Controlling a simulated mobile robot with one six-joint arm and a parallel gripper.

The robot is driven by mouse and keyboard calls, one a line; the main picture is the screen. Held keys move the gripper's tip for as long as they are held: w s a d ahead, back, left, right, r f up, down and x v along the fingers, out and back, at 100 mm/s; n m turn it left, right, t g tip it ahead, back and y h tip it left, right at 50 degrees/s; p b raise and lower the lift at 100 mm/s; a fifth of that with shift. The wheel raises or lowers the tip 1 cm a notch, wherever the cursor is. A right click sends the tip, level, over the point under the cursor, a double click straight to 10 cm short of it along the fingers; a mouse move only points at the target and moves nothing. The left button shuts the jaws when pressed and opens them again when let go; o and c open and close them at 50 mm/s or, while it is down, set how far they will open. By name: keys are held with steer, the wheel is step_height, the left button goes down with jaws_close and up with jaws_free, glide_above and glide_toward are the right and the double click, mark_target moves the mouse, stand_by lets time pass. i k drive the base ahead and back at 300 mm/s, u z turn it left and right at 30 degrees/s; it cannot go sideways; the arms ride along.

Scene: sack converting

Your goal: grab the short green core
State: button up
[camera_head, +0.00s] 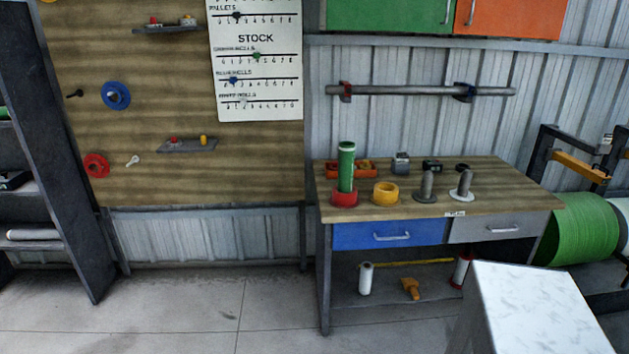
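A green core (346,165) stands upright on the workbench (490,172), toward its left end. Its lower end meets a red ring-shaped holder (344,199); I cannot tell how deep it sits in it. It is the only green core I make out, and nothing beside it shows whether it is the short one. My gripper is not in view.
A yellow ring (385,199) and two grey pegs on round bases (426,187) stand right of the core. An orange tray (364,170) lies behind it. A large green roll (577,229) is right of the bench.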

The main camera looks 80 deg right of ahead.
mark_target(347, 149)
steer(key=z, duration=0.9)
steer(key=k, duration=0.1)
steer(key=u, duration=2.1)
steer(key=k, duration=1.65)
steer(key=z, duration=0.9)
